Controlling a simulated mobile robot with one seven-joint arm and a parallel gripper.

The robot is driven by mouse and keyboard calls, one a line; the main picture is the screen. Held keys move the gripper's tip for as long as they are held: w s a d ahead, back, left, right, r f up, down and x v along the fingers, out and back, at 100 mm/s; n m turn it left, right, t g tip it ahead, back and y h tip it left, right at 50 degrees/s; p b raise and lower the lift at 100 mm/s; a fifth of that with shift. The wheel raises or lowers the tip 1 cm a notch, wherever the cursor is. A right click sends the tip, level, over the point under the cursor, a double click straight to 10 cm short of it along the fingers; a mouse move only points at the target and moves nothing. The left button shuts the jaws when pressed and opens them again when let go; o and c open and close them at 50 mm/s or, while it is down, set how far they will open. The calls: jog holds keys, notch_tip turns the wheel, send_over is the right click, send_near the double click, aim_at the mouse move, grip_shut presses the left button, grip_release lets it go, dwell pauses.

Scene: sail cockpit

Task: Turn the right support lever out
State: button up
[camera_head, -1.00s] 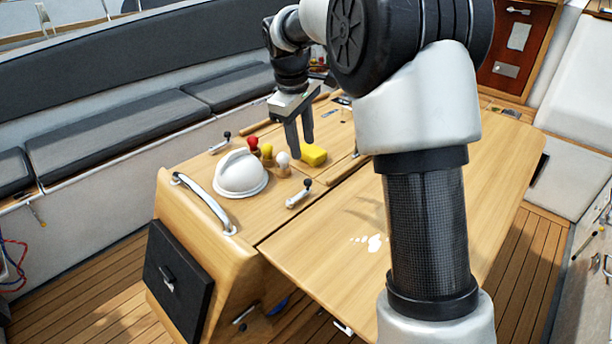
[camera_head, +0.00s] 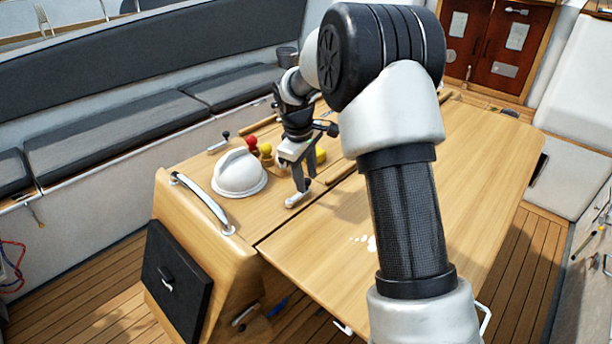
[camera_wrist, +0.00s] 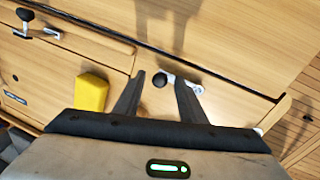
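A support lever (camera_head: 297,200) with a pale metal arm lies by the seam of the raised leaf, near the table's near end. In the wrist view its dark knob (camera_wrist: 160,80) shows between the fingertips of my gripper (camera_wrist: 161,78), with its metal arm reaching right behind the right finger. My gripper (camera_head: 300,183) is open and points down just above the lever. Contact cannot be made out. A second lever with a dark knob (camera_wrist: 25,14) shows at the top left of the wrist view.
A white domed object (camera_head: 239,175), a red peg (camera_head: 252,144) and a yellow peg (camera_head: 266,150) stand to the left.

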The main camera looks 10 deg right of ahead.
grip_shut()
jog(key=s+m, duration=0.1)
jog(key=m, duration=0.1)
jog(key=s+d+m, duration=0.1)
jog(key=m, duration=0.1)
jog(key=shift+s+m+g, duration=0.1)
jog(key=shift+m+g, duration=0.2)
jog(key=shift+g, duration=0.1)
jog(key=s+m, duration=0.1)
jog(key=m, duration=0.1)
jog(key=s+m, duration=0.1)
jog(key=m, duration=0.1)
jog(key=shift+s+r+m+g+h, duration=0.1)
jog(key=shift+s+m+g+h, duration=0.2)
jog(key=shift+g, duration=0.1)
jog(key=s+m, duration=0.1)
jog(key=m, duration=0.1)
jog(key=s+a+m, duration=0.1)
jog(key=m, duration=0.1)
jog(key=shift+s+g+p, duration=0.1)
jog(key=shift+g+p, duration=0.3)
jog(key=shift+s+a+m+g+p, duration=0.15)
jog(key=shift+s+a+m, duration=0.1)
jog(key=shift+m, duration=0.5)
jog(key=shift+s+a+m+g+p, duration=0.15)
jog(key=shift+s+a+m, duration=0.15)
jog(key=shift+m, duration=0.5)
jog(key=shift+s+a+m+p, duration=0.15)
jog(key=shift+s+a+m, duration=0.1)
jog(key=shift+m, duration=0.5)
